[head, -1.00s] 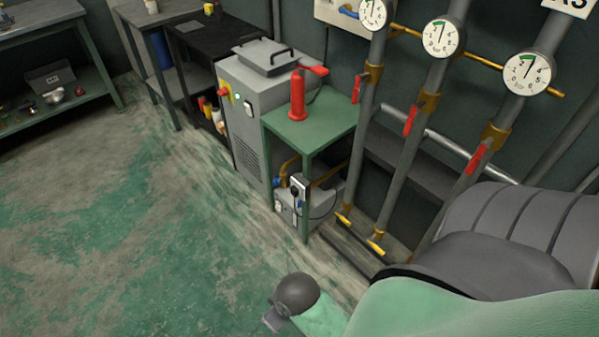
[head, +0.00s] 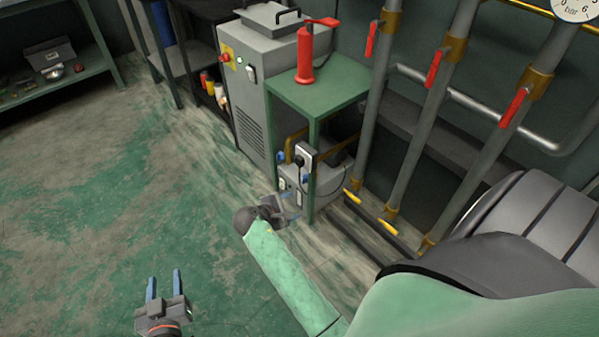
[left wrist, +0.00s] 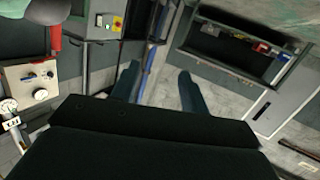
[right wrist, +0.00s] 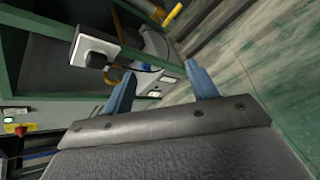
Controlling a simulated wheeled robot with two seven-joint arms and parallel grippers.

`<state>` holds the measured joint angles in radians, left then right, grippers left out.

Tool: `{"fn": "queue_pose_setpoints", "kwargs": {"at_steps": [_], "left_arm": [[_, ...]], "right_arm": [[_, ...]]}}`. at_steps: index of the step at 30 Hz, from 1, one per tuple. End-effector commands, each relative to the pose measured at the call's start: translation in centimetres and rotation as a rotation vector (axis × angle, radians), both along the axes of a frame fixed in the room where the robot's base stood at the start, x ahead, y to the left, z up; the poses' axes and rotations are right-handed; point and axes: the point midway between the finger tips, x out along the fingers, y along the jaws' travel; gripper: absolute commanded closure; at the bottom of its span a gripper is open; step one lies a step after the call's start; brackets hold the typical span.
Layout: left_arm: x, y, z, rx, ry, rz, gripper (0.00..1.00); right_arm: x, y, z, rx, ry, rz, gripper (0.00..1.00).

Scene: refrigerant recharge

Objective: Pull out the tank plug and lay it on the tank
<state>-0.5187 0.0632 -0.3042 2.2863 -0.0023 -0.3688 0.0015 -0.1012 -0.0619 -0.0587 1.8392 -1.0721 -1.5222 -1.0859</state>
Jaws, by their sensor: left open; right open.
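A black plug (head: 300,160) sits in a pale socket box (head: 308,151) on the front leg of the green stand; the plug also shows in the right wrist view (right wrist: 97,59). A grey unit (head: 322,187), perhaps the tank, stands low under the stand with white sockets on its front. My right gripper (head: 291,209) is open and empty, in front of that unit and below the plug, apart from both. My left gripper (head: 164,284) is open and empty over the floor at the lower left.
A red extinguisher-like cylinder (head: 306,58) stands on the green stand top (head: 330,88). A grey cabinet (head: 262,95) is to its left. Grey pipes with red levers (head: 433,70) rise to the right. The floor (head: 110,190) at left is clear.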

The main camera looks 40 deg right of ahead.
Motion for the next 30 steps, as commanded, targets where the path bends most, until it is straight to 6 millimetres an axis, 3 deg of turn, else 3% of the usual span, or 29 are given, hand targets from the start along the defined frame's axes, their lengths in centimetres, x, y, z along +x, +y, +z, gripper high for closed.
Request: {"fn": "queue_pose_setpoints", "kwargs": {"at_steps": [1,6,12,18,30], "left_arm": [[0.5,-0.4,-1.2,-0.022,-0.078,0.001,0.55],[0.9,-1.3,-0.4,-0.100,-0.343,0.006,0.55],[0.3,-1.6,0.6,-0.163,-0.551,0.010,0.55],[-0.2,-1.7,1.1,-0.186,-0.625,0.010,0.55],[-0.2,-1.7,1.3,-0.188,-0.630,0.010,0.55]], "right_arm": [[2.1,-0.7,-1.4,-0.083,0.062,0.019,0.42],[7.6,-2.4,-1.1,-0.352,0.308,0.066,0.42],[11.8,-2.8,0.0,-0.549,0.530,0.078,0.42],[13.2,-2.8,0.8,-0.615,0.616,0.078,0.42],[13.2,-2.8,0.9,-0.617,0.617,0.078,0.42]]}}
